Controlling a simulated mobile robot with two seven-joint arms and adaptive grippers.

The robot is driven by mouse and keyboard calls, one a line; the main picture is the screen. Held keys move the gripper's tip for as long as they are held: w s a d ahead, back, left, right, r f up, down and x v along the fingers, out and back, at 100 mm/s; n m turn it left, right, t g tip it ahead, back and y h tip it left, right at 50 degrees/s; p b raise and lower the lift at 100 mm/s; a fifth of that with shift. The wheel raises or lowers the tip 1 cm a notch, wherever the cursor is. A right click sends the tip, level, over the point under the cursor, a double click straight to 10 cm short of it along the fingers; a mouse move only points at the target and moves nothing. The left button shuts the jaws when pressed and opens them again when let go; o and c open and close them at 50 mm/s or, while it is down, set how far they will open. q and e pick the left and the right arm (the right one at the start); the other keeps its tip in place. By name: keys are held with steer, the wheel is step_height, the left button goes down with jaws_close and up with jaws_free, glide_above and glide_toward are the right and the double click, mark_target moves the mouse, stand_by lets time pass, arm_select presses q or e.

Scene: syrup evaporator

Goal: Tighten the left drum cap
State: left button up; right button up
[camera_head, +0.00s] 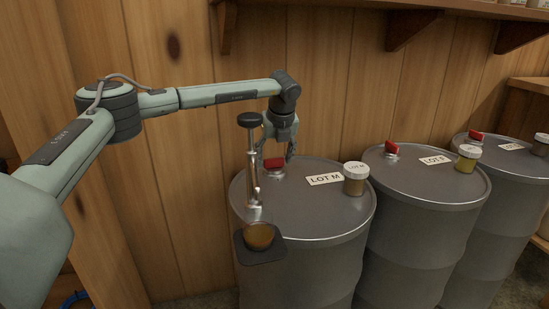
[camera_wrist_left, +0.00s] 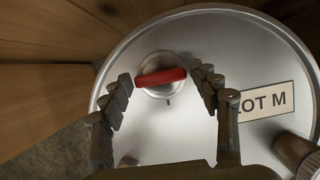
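The left drum (camera_head: 310,215) is grey metal with a label reading LOT M (camera_head: 325,179). Its cap, with a red handle (camera_head: 274,163), sits at the back left of the lid. In the left wrist view the red handle (camera_wrist_left: 160,77) lies nearly level across a round silver cap (camera_wrist_left: 163,92). My left gripper (camera_head: 275,158) points down over this cap. In the wrist view its fingers (camera_wrist_left: 161,88) are spread on either side of the red handle, apart from it, with nothing held. My right gripper is not in view.
A pump-like tool with a black knob (camera_head: 249,120) and an amber cup stands at the drum's front left. A white-lidded jar (camera_head: 355,178) sits on the lid's right. Two more drums (camera_head: 425,185) stand to the right. A wooden wall is close behind; a shelf (camera_head: 440,8) hangs above.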

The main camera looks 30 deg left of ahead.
arm_select(q)
steer(key=c, duration=0.7)
steer(key=shift+c, duration=0.2)
